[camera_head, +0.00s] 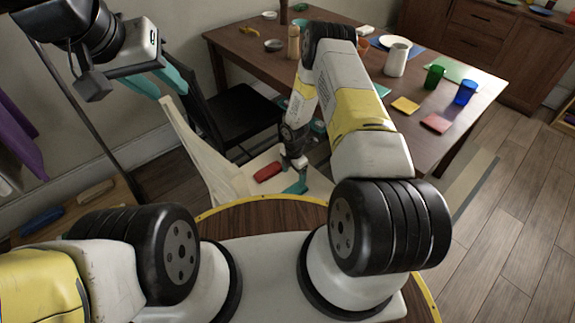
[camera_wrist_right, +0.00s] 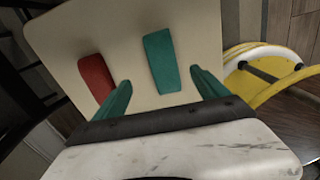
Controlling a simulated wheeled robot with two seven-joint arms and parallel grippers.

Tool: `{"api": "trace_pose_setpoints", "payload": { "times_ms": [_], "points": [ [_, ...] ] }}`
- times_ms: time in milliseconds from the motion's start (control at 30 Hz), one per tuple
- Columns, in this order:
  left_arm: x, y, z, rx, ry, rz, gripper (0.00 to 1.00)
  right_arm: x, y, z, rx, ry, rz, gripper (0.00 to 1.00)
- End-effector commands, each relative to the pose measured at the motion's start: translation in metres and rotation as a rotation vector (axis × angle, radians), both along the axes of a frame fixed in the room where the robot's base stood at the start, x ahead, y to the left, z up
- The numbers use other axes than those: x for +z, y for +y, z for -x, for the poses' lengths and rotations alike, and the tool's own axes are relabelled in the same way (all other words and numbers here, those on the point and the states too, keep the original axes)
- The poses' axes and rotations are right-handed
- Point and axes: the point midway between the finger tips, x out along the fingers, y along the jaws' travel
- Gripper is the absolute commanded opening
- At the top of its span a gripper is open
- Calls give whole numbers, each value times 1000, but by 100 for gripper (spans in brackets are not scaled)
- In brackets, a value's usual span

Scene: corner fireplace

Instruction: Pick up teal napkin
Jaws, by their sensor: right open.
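The teal napkin (camera_wrist_right: 160,62) is a folded strip lying on the pale chair seat (camera_wrist_right: 205,25) in the right wrist view. My right gripper (camera_wrist_right: 161,77) is open, with its teal fingers apart on either side of the napkin's near end. It does not grip the napkin. In the head view my right gripper (camera_head: 296,178) is low over the seat, and I cannot tell napkin from finger in the teal patch there. My left gripper (camera_head: 160,84) is open and empty at the upper left, well away from the seat.
A red folded item (camera_head: 267,172) lies on the seat left of the napkin, close to my right gripper's left finger. A black chair (camera_head: 238,118) and a wooden table (camera_head: 330,83) with cups and napkins stand beyond. Floor at the right (camera_head: 500,220) is clear.

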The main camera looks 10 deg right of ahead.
Motion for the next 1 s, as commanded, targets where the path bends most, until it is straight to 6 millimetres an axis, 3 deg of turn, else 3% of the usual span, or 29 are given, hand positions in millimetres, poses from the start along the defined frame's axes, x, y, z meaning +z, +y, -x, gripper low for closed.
{"api": "trace_pose_setpoints", "payload": {
  "times_ms": [633,967,1000],
  "points": [
    [0,0,0,0,0,0,36,-85,5,9,32,9,-3,84],
    [0,0,0,0,0,0,36,-92,5,9,31,7,-2,84],
    [0,0,0,0,0,0,36,-92,5,9,32,7,-2,76]
  ]
}}
